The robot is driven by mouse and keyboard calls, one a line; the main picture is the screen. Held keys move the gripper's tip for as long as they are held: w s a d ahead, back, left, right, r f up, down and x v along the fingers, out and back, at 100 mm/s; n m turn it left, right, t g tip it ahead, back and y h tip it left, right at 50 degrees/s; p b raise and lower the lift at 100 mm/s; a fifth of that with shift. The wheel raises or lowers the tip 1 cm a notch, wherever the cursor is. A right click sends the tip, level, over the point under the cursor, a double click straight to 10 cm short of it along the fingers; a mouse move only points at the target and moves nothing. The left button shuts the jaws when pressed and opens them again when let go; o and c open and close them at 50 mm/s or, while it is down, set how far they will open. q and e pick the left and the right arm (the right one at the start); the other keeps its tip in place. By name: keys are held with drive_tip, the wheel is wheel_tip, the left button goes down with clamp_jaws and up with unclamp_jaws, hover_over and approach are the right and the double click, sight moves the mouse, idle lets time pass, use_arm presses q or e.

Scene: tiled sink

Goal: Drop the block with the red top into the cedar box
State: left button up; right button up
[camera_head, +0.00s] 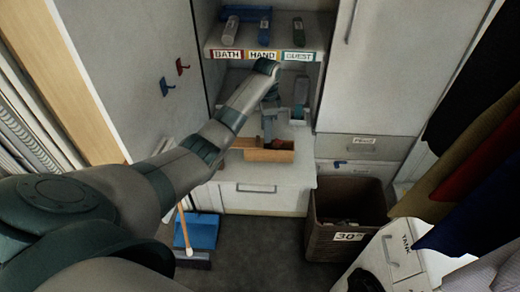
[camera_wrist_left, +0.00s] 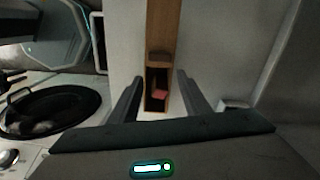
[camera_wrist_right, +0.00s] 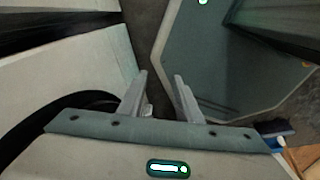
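The cedar box (camera_head: 268,156), a long open wooden box, sits on the white ledge above a drawer in the head view. In the left wrist view the box (camera_wrist_left: 164,30) runs up from between my fingertips. A block with a red top (camera_wrist_left: 160,94) lies inside its dark near compartment. My left gripper (camera_head: 268,130) is above the box; in the left wrist view its fingers (camera_wrist_left: 158,92) stand apart on either side of the block, with nothing gripped. My right gripper (camera_wrist_right: 160,98) is open and empty, seen only in its wrist view.
Shelves labelled BATH, HAND and GUEST (camera_head: 262,55) hold rolled items above the ledge. A brown basket (camera_head: 345,215) stands on the floor at right. A blue dustpan (camera_head: 200,231) is at left. Clothes (camera_head: 470,150) hang at far right.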

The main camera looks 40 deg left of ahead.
drive_tip(key=shift+d, duration=0.1)
use_arm(q)
wheel_tip(320, 180, up, 17)
drive_tip(key=shift+r, duration=0.2)
use_arm(e)
drive_tip(key=shift+f, duration=0.2)
idle(0.4)
drive_tip(key=shift+d, duration=0.2)
idle(0.5)
use_arm(q)
drive_tip(key=shift+f, duration=0.1)
